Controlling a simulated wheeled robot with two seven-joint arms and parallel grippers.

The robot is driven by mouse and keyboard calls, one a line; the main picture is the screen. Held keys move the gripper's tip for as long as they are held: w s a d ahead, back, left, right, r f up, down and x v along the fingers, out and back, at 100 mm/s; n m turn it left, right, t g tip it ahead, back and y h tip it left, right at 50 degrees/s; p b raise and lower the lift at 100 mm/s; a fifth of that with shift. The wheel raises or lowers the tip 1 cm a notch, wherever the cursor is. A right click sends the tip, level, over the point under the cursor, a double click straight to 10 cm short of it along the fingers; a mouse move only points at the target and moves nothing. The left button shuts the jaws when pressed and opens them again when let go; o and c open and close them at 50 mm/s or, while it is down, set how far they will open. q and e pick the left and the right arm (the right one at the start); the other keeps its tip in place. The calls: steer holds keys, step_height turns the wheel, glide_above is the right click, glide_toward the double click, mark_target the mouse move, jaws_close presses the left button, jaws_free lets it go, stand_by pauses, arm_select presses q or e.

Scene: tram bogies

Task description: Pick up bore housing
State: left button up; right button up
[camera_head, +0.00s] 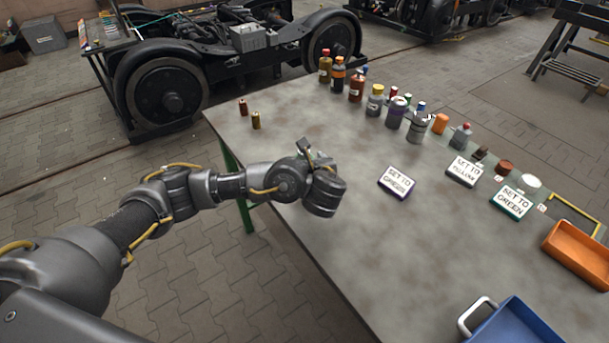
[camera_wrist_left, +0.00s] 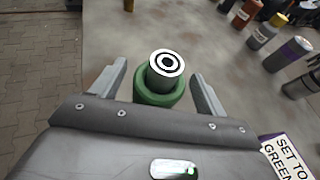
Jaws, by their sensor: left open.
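A grey cylinder with a dark-and-white ringed top and a green collar, apparently the bore housing (camera_wrist_left: 160,92), stands on the table in the left wrist view. My left gripper (camera_wrist_left: 158,72) is open, with one finger on each side of it. A gap shows beside each finger. In the head view my left wrist (camera_head: 322,195) is over the table's near left part; its fingers and the housing are hidden behind it. My right gripper is not in view.
Several bottles and cans (camera_head: 396,112) stand along the table's far edge. Cards (camera_head: 397,182) lie right of my gripper. An orange tray (camera_head: 580,256) and a blue bin (camera_head: 512,326) are at the right. Two small cylinders (camera_head: 256,121) stand far left.

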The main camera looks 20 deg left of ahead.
arm_select(q)
steer(key=shift+w+a+f, duration=0.15)
steer(key=shift+w, duration=0.05)
steer(key=shift+c, duration=0.2)
steer(key=c, duration=1.4)
steer(key=shift+o, duration=0.2)
